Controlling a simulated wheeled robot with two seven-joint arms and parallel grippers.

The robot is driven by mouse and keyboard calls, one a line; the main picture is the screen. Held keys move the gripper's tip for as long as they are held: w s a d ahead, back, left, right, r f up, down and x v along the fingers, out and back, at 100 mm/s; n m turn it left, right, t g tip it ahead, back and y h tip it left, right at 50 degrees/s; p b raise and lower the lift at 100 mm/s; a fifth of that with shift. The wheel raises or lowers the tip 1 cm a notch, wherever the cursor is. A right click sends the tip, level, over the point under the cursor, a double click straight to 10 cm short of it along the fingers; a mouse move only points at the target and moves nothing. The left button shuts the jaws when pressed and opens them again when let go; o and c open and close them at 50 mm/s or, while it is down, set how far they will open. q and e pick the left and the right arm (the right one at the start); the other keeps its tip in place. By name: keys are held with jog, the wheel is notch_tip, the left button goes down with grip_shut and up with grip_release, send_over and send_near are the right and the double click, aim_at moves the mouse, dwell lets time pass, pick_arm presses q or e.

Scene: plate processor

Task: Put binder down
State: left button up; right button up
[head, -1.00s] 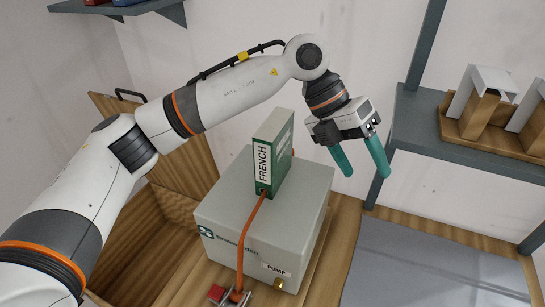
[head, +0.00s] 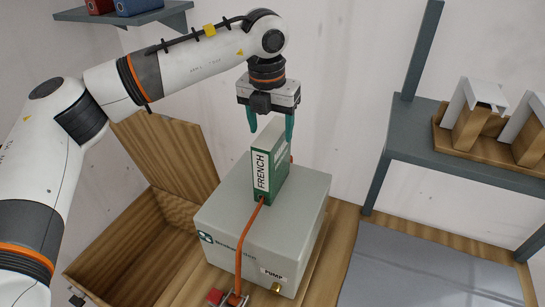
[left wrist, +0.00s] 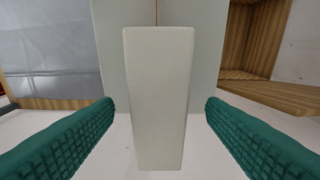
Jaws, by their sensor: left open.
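The green and white binder (head: 270,170), marked FRENCH on its spine, stands upright on top of the grey pump box (head: 270,232). My left gripper (head: 270,122) is open above the binder, with its teal fingers pointing down toward the binder's top. In the left wrist view, the binder's pale top (left wrist: 158,95) lies between the two open fingers (left wrist: 160,125), with a gap on each side. The grey box (left wrist: 205,50) shows beneath it. My right gripper is out of view.
An open wooden crate (head: 120,245) with a raised lid stands left of the pump box. An orange hose (head: 245,240) runs down the box's front. A grey mat (head: 430,270) lies bare at lower right.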

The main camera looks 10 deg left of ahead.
aim_at(273, 131)
pick_arm(q)
jog(key=f+p, duration=0.1)
jog(key=w+f+p, duration=0.1)
jog(key=f, duration=0.1)
jog(key=shift+d+f, duration=0.15)
jog(key=shift+f, duration=0.65)
grip_shut()
